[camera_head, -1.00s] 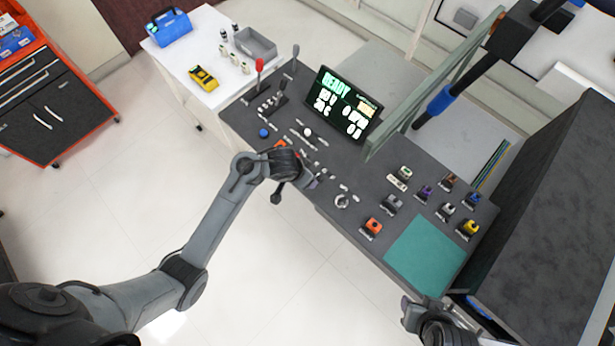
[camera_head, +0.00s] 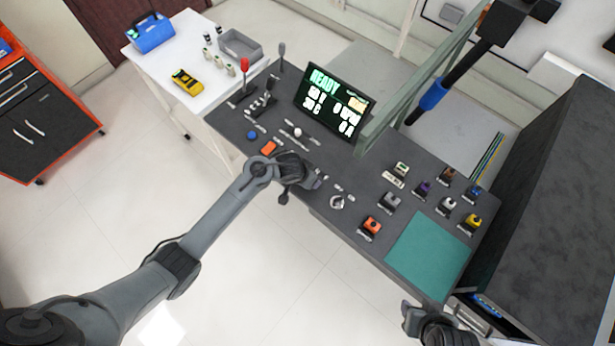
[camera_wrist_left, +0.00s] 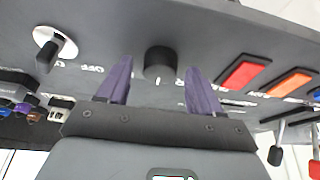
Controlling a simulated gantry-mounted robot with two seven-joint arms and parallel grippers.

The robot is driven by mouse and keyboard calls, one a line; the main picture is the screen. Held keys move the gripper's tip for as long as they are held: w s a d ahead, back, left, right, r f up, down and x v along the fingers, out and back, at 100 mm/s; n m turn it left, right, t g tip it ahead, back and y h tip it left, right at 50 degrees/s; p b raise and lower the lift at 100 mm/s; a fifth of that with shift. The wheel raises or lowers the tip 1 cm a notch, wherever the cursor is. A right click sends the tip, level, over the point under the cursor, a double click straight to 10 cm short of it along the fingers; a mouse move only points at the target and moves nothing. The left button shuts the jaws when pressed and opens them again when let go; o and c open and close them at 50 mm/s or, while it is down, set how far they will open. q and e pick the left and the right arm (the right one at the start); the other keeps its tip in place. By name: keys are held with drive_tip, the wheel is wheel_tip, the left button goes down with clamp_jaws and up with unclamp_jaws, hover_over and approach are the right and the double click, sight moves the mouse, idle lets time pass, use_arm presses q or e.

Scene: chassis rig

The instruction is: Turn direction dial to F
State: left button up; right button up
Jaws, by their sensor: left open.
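In the left wrist view a round black dial (camera_wrist_left: 158,62) stands on the dark panel, with a short white mark at its lower edge. My left gripper (camera_wrist_left: 160,84) has its two purple fingers spread, one on each side of the dial. I cannot tell whether they touch it. The lettering around the dial is partly hidden by the fingers. In the head view my left gripper (camera_head: 316,180) is over the console's front edge, and the dial is hidden there. My right gripper (camera_head: 410,314) is at the bottom, partly cut off; its jaws are unclear.
The console (camera_head: 370,170) carries a screen (camera_head: 334,101) reading READY, levers and several coloured blocks. A teal mat (camera_head: 428,256) is clear.

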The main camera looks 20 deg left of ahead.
use_arm(q)
drive_tip(key=c, duration=1)
drive_tip(key=shift+a+r+m+h+p, duration=0.1)
drive_tip(key=shift+r+m+h+p, duration=0.15)
drive_tip(key=shift+m+p, duration=0.8)
drive_tip(key=shift+c, duration=0.2)
drive_tip(key=shift+w+f+m+g+h+p, duration=0.1)
drive_tip(key=shift+m+g+h+p, duration=0.4)
drive_tip(key=shift+m+p, duration=0.6)
drive_tip(key=shift+a+f+m+g+h+p, duration=0.15)
drive_tip(key=shift+m+g+h+p, duration=0.15)
drive_tip(key=shift+m, duration=0.75)
drive_tip(key=shift+w+m+g+h, duration=0.1)
drive_tip(key=shift+m+g+h, duration=0.2)
drive_tip(key=shift+m, duration=1.1)
drive_tip(key=o, duration=1)
